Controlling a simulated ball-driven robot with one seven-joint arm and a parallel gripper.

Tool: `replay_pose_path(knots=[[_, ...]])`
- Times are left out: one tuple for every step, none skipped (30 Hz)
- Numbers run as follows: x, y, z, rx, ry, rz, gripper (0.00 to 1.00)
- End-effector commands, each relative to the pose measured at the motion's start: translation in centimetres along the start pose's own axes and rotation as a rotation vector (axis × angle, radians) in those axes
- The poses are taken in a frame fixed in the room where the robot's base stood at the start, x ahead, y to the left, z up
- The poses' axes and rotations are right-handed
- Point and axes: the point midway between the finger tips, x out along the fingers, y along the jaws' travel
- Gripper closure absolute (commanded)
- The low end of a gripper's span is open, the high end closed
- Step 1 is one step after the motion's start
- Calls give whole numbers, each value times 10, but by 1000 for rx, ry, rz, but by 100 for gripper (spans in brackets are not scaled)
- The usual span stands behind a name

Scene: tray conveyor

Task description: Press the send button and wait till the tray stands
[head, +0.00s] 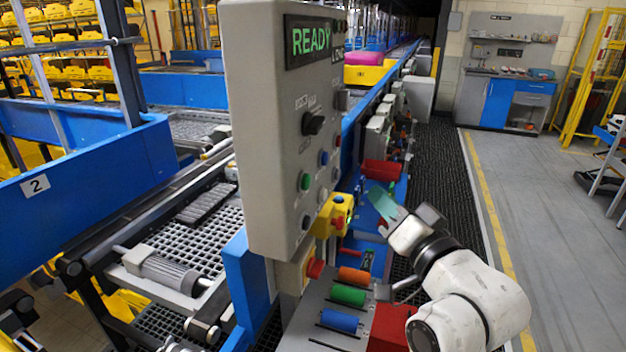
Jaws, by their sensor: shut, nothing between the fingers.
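The grey control panel (268,130) stands upright in the middle of the head view, with its display (312,40) reading "READY" in green. It carries a black rotary knob (313,122), a green button (304,181), a blue button (323,158) and other small buttons. Their labels are too small to read, so I cannot tell which is the send button. My gripper (383,202) is shut and empty, right of the panel and apart from it. A yellow tray (368,75) with a pink load (365,58) sits on the line behind the panel.
A yellow box (334,214) with a button juts from the panel's lower right edge. Below are orange, green and blue rollers (340,320) and a red block (390,327). A red bin (381,170) lies behind my gripper.

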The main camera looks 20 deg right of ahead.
Motion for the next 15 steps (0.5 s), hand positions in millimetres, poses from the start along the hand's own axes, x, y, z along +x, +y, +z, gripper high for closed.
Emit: replay_pose_path(knots=[[1, -2, -2, 2, 5, -4, 100], [1, -2, -3, 3, 6, -6, 100], [1, -2, -3, 3, 7, -7, 100], [1, -2, -3, 3, 8, -7, 100], [1, -2, -3, 3, 8, -7, 100], [1, -2, -3, 3, 7, -7, 100], [1, -2, -3, 3, 7, -7, 100], [1, -2, -3, 3, 7, -7, 100], [1, -2, -3, 3, 7, -7, 100], [1, -2, -3, 3, 7, -7, 100], [1, -2, -2, 3, 7, -6, 100], [1, -2, -2, 3, 6, -6, 100], [2, -3, -2, 2, 6, -6, 100], [3, -3, -1, 2, 6, -6, 100], [4, -4, 0, 2, 5, -6, 100]])
